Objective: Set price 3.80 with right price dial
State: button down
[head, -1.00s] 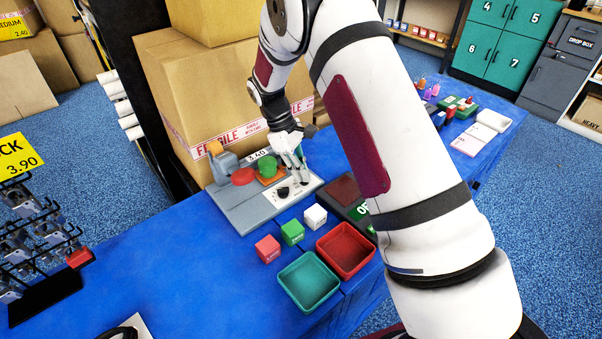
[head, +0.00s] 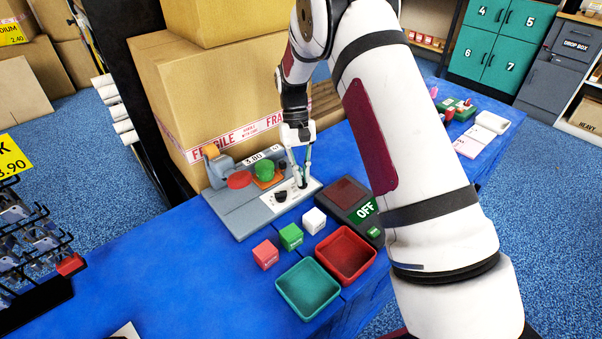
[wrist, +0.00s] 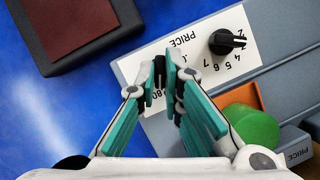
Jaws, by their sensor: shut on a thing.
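The grey price machine (head: 238,212) stands on the blue table, with a white price panel (wrist: 205,50) on it. The left price dial (head: 281,196) is a black knob, clear of my gripper; it also shows in the wrist view (wrist: 226,41). My gripper (head: 302,180) points down at the right end of the panel, its fingers closed around the right price dial. The fingers (wrist: 164,80) hide most of that dial in the wrist view. The price display (head: 254,160) starts with 3; its middle digit looks like 8 or 0, too small to be sure.
A green button (head: 264,167) and a red disc (head: 239,180) sit on the machine. A dark box with an OFF sign (head: 366,211) is to the right. Small cubes (head: 291,236), a teal tray (head: 307,289) and a red tray (head: 345,254) lie in front. Large cartons (head: 210,95) stand behind.

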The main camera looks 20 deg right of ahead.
jog(key=shift+m, duration=0.6)
jog(key=c, duration=1.7)
grip_release()
jog(key=v, duration=1.2)
jog(key=shift+d, duration=0.25)
jog(key=shift+s, duration=0.1)
